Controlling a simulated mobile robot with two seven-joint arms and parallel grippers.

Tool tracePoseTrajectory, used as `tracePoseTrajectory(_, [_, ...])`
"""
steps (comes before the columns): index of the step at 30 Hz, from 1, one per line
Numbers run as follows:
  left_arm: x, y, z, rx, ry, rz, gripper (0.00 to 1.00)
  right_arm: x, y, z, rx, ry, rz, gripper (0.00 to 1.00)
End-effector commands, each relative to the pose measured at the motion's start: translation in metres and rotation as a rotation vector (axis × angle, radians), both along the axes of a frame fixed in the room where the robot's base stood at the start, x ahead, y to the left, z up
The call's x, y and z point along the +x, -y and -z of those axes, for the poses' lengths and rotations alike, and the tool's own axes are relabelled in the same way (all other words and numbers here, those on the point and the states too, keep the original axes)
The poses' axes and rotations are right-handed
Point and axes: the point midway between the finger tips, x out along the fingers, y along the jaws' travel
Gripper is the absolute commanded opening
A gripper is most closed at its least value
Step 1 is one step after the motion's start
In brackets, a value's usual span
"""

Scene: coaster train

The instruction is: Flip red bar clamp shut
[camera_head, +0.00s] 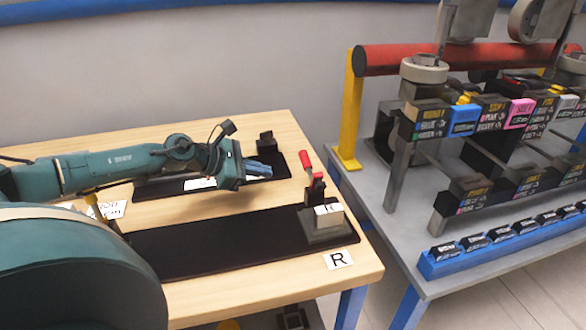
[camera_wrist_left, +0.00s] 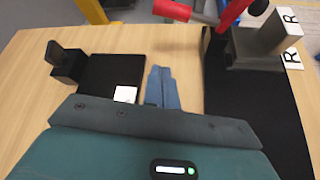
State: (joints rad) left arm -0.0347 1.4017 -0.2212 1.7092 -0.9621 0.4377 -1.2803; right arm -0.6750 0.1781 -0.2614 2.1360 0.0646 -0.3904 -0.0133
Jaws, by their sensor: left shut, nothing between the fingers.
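The red bar clamp (camera_head: 305,161) is at the right end of the near black base plate (camera_head: 200,246). My left gripper (camera_head: 268,170) is to the left of the handle, over the far black plate, shut and empty, apart from the clamp. In the left wrist view its blue-grey fingertips (camera_wrist_left: 162,75) are together. A red clamp part (camera_wrist_left: 234,12) shows at the upper right there, cut by the frame edge. My right gripper is out of view.
A white R label (camera_head: 338,260) lies at the wooden table's (camera_head: 352,286) front right. A grey table (camera_head: 372,204) at right holds a red bar (camera_head: 400,58), a yellow post (camera_head: 351,110) and several labelled blocks.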

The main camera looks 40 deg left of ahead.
Motion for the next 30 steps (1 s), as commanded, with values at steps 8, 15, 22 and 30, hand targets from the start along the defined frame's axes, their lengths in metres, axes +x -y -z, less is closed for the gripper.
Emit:
tracePoseTrajectory(8, [0.022,0.013,0.010,-0.004,0.004,0.000,0.00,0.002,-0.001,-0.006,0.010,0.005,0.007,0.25])
tracePoseTrajectory(15, [0.053,0.033,0.030,-0.006,0.001,0.000,0.00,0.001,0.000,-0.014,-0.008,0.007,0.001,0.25])
tracePoseTrajectory(22, [0.061,0.046,0.012,0.004,0.001,0.003,0.00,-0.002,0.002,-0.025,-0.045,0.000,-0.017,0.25])
tracePoseTrajectory(30, [0.060,0.051,0.001,0.002,0.000,0.002,0.00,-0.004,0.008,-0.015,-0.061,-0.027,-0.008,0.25])
